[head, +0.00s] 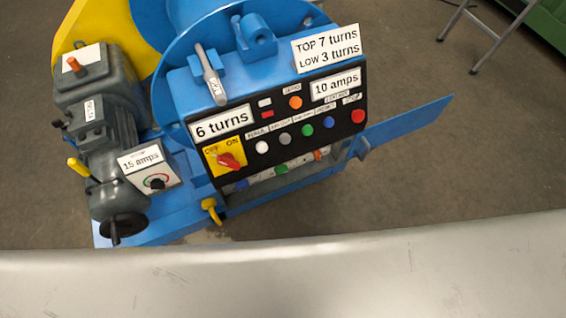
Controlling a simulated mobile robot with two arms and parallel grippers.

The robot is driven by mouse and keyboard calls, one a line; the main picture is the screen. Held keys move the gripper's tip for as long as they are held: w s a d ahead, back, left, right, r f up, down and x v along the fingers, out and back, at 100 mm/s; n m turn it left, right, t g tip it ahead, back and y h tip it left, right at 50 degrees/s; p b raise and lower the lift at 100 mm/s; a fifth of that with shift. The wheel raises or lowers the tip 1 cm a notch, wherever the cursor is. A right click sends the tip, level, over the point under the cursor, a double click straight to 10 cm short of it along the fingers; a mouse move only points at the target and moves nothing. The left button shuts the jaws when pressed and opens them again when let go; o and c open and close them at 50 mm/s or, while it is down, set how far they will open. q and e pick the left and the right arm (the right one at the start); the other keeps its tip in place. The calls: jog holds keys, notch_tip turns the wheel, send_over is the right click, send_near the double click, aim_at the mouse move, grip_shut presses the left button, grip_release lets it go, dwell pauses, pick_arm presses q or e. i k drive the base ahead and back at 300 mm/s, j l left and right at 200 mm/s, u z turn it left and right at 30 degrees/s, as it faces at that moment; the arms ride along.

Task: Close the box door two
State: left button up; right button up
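A blue machine stands on the floor, with a black control panel (285,130) of buttons and a red switch on its front. Below the panel is a blue box (290,187) with its front open, and small coloured parts show inside. A flat blue door (408,124) stands swung out to the right of the box, with a small blue latch or handle (362,150) near it. No number shows on the door, so I cannot tell whether it is door two. Neither of my grippers is in view.
A grey motor (95,85) with a handwheel (117,226) stands at the left of the machine. A scratched grey metal surface (300,280) fills the bottom of the view. A stand's metal legs (492,40) show at top right. The brown floor right of the door is clear.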

aim_at(374, 136)
jog(key=z, duration=1.25)
jog(key=u, duration=0.55)
jog(key=i+l+u, duration=0.15)
jog(key=l+u, duration=0.25)
jog(key=i+l+u, duration=0.1)
jog(key=u, duration=0.25)
jog(key=l+u, duration=0.75)
